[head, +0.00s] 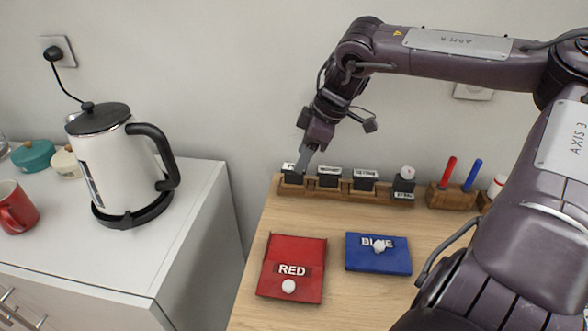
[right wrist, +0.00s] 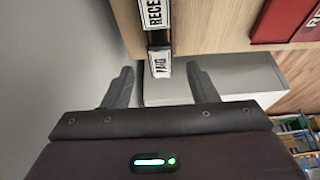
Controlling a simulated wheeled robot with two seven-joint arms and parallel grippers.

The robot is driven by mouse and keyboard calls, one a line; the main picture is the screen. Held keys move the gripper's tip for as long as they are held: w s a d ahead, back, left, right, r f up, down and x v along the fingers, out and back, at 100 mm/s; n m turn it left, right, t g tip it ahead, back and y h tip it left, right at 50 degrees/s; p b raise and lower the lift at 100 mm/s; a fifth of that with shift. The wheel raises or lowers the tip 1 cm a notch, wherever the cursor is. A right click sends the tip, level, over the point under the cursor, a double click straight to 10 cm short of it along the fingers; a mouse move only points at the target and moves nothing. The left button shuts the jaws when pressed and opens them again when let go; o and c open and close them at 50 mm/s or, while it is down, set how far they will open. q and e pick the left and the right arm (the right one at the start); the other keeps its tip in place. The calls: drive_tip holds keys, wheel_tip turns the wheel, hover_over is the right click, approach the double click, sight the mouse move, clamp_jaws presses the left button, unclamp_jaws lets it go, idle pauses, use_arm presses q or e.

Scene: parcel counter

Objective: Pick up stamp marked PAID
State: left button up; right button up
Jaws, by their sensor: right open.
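The stamp marked PAID (right wrist: 160,63) shows in the right wrist view with its white label between my two finger lines. In the head view the leftmost stamp (head: 291,179) stands in the wooden rack (head: 345,192), partly hidden by my finger. My right gripper (head: 303,163) is over that left end of the rack. It is open, and in the right wrist view its fingers (right wrist: 160,72) lie on either side of the PAID stamp, with gaps on both sides. My left gripper is not in view.
More black stamps (head: 328,180) stand in the rack to the right, one marked RECE... (right wrist: 155,15). A red ink pad (head: 280,250) and a blue ink pad (head: 362,262) lie in front. A pen holder (head: 450,199) stands at the right. A kettle (head: 115,165) stands on the left cabinet.

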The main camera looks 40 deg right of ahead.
sight(294, 178)
drive_tip(key=shift+x, duration=0.9)
drive_tip(key=x, duration=0.3)
drive_tip(key=shift+f, duration=0.3)
drive_tip(key=shift+w+a+f+b, duration=0.15)
drive_tip(key=shift+a+f+b, duration=0.05)
drive_tip(key=shift+f+b, duration=0.1)
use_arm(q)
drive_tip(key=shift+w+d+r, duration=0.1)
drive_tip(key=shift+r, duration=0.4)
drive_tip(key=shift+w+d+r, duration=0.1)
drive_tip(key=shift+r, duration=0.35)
use_arm(e)
drive_tip(key=c, duration=1.1)
drive_tip(key=shift+r, duration=0.1)
